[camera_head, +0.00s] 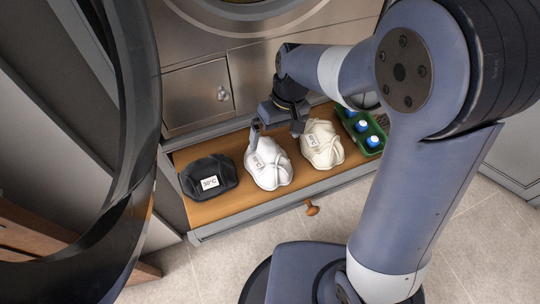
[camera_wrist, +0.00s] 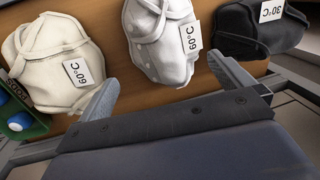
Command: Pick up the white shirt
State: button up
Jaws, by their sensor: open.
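The white shirt (camera_head: 268,165) is a crumpled bundle with a pale label, lying on a wooden board between a black bundle and a cream bundle. In the wrist view the white shirt (camera_wrist: 162,45) has a label reading 60°C and lies ahead of the fingers. My gripper (camera_head: 276,128) is open and empty near the back of the white shirt. In the wrist view my gripper (camera_wrist: 168,88) has its fingers spread wide, the left one close to the cream bundle's edge. I cannot tell whether any finger touches cloth.
The black bundle (camera_head: 208,178) has a 30°C label; the cream bundle (camera_head: 322,146) has a 60°C label. The wooden board (camera_head: 235,214) has a grey rim and a knob (camera_head: 312,208) in front. A metal cabinet (camera_head: 196,98) rises behind.

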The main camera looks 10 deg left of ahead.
aim_at(269, 150)
jog(key=f, duration=0.2)
jog(key=a+f, duration=0.1)
jog(key=f, duration=0.1)
jog(key=s+f, duration=0.1)
jog(key=f, duration=0.1)
jog(key=shift+a+f, duration=0.25)
jog(key=shift+a, duration=0.05)
jog(key=c, duration=1)
jog(key=shift+o, duration=0.2)
jog(key=shift+r, duration=0.1)
